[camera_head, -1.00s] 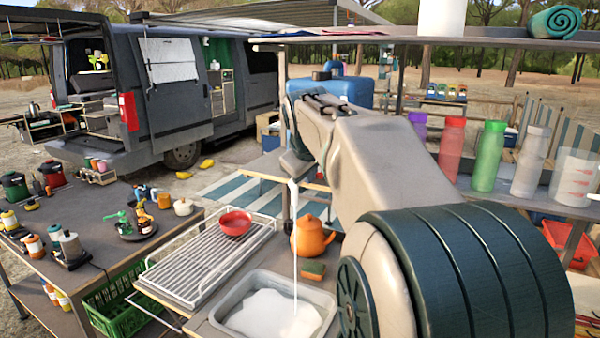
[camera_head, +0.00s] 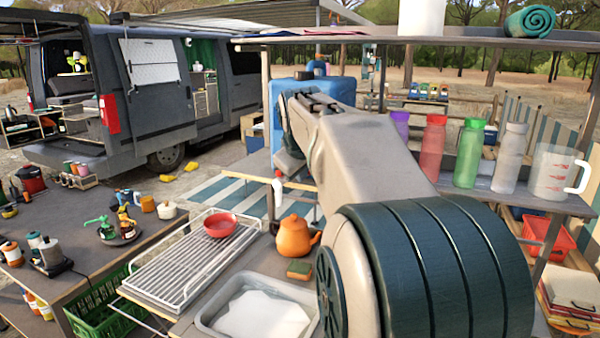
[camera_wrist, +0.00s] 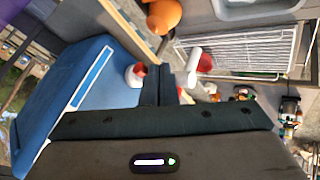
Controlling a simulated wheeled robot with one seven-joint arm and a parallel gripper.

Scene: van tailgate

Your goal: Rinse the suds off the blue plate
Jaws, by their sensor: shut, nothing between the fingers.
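I cannot make out the blue plate in either view. The grey basin (camera_head: 205,322) holds white suds (camera_head: 262,316) at the front; its edge also shows in the wrist view (camera_wrist: 262,14). A blue water tank (camera_head: 340,88) stands behind my arm and fills the left of the wrist view (camera_wrist: 62,95). Its white tap (camera_head: 278,188) hangs over the counter; no water runs from it. My gripper (camera_wrist: 162,78) is shut and empty, close to the tank and the white-and-red tap parts (camera_wrist: 135,75). My arm hides the fingers in the head view.
A wire drying rack (camera_head: 165,285) with a red bowl (camera_head: 220,225) stands left of the basin. An orange kettle (camera_head: 293,238) and a sponge (camera_head: 300,269) sit behind the basin. Several bottles (camera_head: 470,155) line a shelf at right.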

